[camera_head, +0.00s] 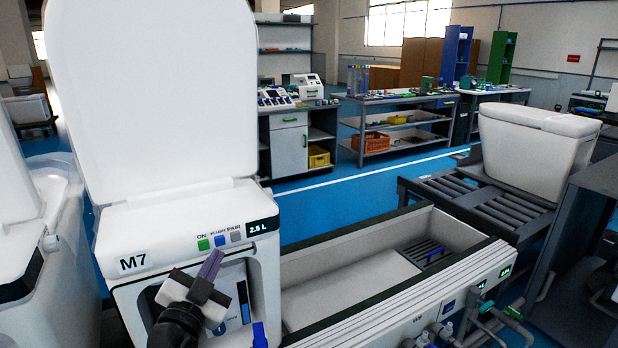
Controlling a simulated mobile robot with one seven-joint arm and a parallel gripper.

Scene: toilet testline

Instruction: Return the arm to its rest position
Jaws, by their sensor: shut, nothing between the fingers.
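My gripper (211,265) shows at the lower left, in front of the white test unit marked M7 (185,231). Its fingers are shut and hold nothing. They point up and slightly right, near the recessed front panel of the unit. My dark wrist comes in from the bottom edge below them. I cannot tell whether the fingers touch the panel. The rest of my arm is out of view.
A raised white lid (150,95) stands above the M7 unit. Another white unit (30,220) is close at the left. A long open trough (375,285) with pipes (490,325) lies right. A white cistern (535,150) sits on a roller rack (475,200). Blue floor is clear behind.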

